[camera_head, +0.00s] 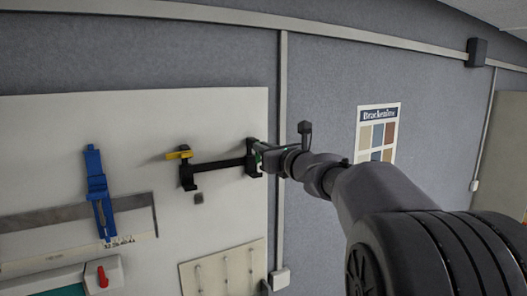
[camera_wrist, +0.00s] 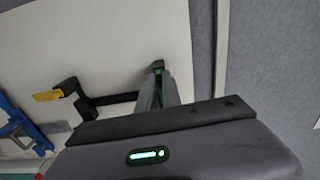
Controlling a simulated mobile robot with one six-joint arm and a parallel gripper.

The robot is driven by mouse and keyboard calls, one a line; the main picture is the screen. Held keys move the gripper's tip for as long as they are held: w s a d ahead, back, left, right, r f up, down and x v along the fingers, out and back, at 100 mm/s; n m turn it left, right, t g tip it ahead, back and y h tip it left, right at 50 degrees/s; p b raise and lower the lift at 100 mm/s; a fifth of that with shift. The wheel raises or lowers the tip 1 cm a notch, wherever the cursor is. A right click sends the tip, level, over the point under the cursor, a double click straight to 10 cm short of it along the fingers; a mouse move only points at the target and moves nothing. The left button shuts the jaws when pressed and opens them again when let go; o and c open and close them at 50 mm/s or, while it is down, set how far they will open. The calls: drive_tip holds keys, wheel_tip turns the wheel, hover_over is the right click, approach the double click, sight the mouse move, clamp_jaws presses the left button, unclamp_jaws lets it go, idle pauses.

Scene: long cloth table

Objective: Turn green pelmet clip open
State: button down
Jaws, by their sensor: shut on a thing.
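The green pelmet clip (camera_head: 258,158) is at the right end of a black bracket bar (camera_head: 219,165) on the white wall board. Only slivers of green show, since my gripper covers most of it; green also shows between the fingers in the wrist view (camera_wrist: 156,98). My gripper (camera_head: 260,150) is shut on the green clip, its fingers (camera_wrist: 162,80) reaching to the bar's right end. How far the clip is turned is hidden. A yellow clip (camera_head: 178,155) lies roughly level at the bar's left end, and also shows in the wrist view (camera_wrist: 47,96).
A blue sliding tool (camera_head: 98,190) hangs on the board (camera_head: 130,115) at the left. A white box with a red switch (camera_head: 102,277) is below it. A pale hook panel (camera_head: 222,268) is at lower right. A vertical conduit (camera_head: 282,120) runs just right of the board.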

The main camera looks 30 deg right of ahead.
drive_tip(key=shift+d+n+b, duration=0.1)
drive_tip(key=shift+n+b, duration=7.6)
drive_tip(key=shift+n, duration=0.9)
drive_tip(key=shift+r, duration=0.1)
drive_tip(key=c, duration=1.5)
unclamp_jaws()
